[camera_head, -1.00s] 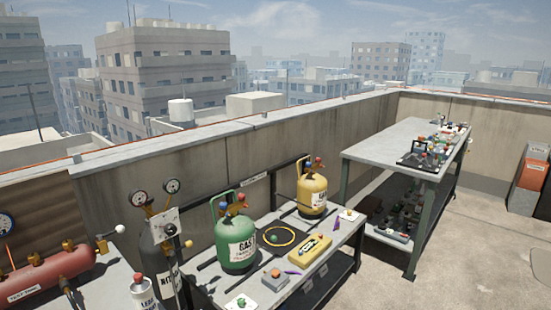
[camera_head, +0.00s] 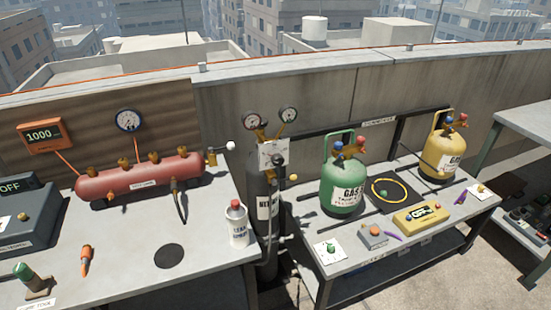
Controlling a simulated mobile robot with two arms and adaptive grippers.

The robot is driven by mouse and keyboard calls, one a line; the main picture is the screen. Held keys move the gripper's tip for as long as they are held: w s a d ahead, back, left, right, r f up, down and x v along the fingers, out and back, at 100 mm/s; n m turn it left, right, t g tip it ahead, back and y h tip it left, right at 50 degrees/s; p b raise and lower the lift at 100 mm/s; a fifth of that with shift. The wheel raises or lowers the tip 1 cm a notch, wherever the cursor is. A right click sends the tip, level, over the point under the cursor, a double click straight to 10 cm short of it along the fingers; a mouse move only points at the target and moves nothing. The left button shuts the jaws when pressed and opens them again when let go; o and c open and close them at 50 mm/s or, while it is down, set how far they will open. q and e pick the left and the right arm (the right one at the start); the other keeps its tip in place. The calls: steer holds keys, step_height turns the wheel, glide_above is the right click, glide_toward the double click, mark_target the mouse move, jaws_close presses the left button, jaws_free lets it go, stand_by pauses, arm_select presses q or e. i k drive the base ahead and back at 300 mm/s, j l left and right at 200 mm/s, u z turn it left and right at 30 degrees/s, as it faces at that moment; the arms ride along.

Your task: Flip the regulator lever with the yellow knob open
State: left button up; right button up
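A dark gas cylinder (camera_head: 266,185) stands upright between the two benches in the head view. A regulator (camera_head: 273,153) with a pale plate and two round gauges (camera_head: 270,118) sits at its top. A small yellow knob (camera_head: 293,177) sticks out to the right, just below the regulator. Its lever is thin and dark, and I cannot tell its exact angle. A dark knob (camera_head: 278,160) is on the front of the regulator plate. Neither of my grippers is in view.
The left bench holds a red tank (camera_head: 140,180) with a white-knobbed valve (camera_head: 230,146), and a leak spray can (camera_head: 237,225) near the cylinder. The right bench holds a green cylinder (camera_head: 343,190), a yellow cylinder (camera_head: 440,150) and a yellow meter (camera_head: 423,215). A parapet wall runs behind.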

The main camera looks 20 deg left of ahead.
mark_target(293, 177)
steer(key=i+l+u, duration=0.35)
steer(key=i, duration=0.15)
steer(key=i+l+u, duration=0.4)
steer(key=i+j, duration=0.05)
steer(key=i, duration=0.05)
